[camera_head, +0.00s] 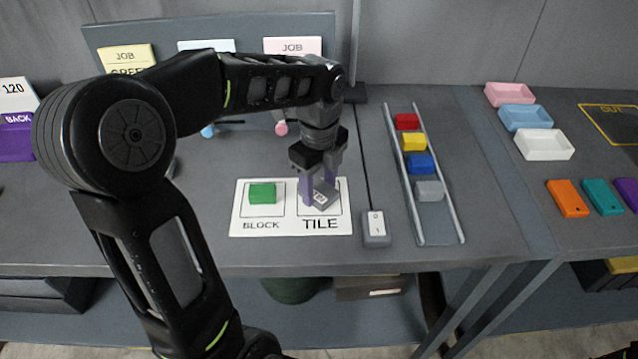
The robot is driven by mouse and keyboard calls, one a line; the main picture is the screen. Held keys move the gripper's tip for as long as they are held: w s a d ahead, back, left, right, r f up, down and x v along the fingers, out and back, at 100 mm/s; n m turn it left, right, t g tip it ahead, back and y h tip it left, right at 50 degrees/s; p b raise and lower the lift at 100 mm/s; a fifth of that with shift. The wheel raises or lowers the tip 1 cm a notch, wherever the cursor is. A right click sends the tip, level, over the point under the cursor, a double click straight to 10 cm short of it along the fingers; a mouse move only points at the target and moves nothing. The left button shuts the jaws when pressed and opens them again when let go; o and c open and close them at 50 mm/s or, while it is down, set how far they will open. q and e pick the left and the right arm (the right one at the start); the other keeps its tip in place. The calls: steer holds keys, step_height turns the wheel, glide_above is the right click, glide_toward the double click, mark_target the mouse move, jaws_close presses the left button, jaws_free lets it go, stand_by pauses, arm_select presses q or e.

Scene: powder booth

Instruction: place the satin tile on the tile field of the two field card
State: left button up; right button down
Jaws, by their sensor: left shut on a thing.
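The two field card (291,228) is a white card on the bench, with a field marked BLOCK on the left and one marked TILE on the right. A green block (263,193) sits on the block field. My left gripper (319,196) points down over the tile field and is shut on a grey tile with dark marks, the satin tile (323,198). The tile looks tilted and sits at or just above the field; I cannot tell whether it touches the card. The fingers hide part of it. My right gripper is not in view.
Pink, blue and white trays (544,145) stand at the right. Job cards (292,46) stand at the back.

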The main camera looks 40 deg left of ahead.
mark_target(319, 190)
arm_select(q)
steer(key=o, duration=0.9)
steer(key=shift+f, duration=0.15)
steer(key=o, duration=0.5)
steer(key=shift+r, duration=0.2)
step_height(319, 190, up, 8)
steer(key=shift+r, duration=0.1)
step_height(319, 190, up, 4)
steer(key=shift+f+p, duration=0.1)
steer(key=shift+p, duration=1.05)
